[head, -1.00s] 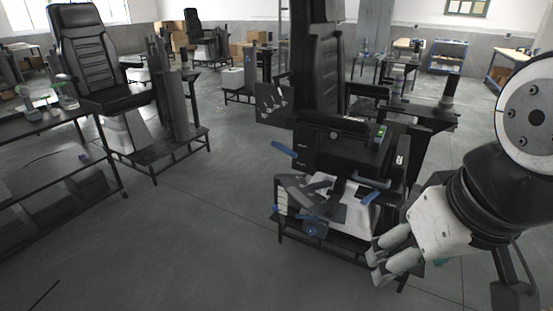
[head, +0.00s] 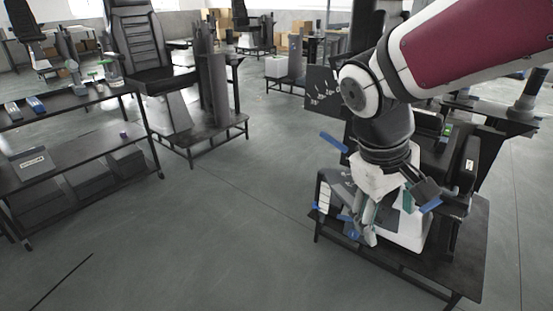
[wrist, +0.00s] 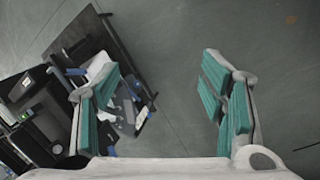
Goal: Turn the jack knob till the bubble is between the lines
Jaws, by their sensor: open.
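A seat column unit with a black upper housing stands on a low black stand (head: 462,235). A small bright green spot (head: 447,130), perhaps the level vial, is on the housing's top; bubble and lines are too small to read. A round blue knob (head: 352,234) sits low at the unit's front left; I cannot tell for sure that it is the jack knob. My gripper (head: 368,212) points down in front of the unit, partly hiding it. In the wrist view my gripper (wrist: 163,98) is open with teal pads and bare floor between its fingers.
Blue levers (head: 334,142) stick out from the unit. A black shelf cart (head: 78,104) with small items stands at left. Another black seat (head: 146,45) on a stand is behind it. The floor (head: 215,230) between cart and unit is clear.

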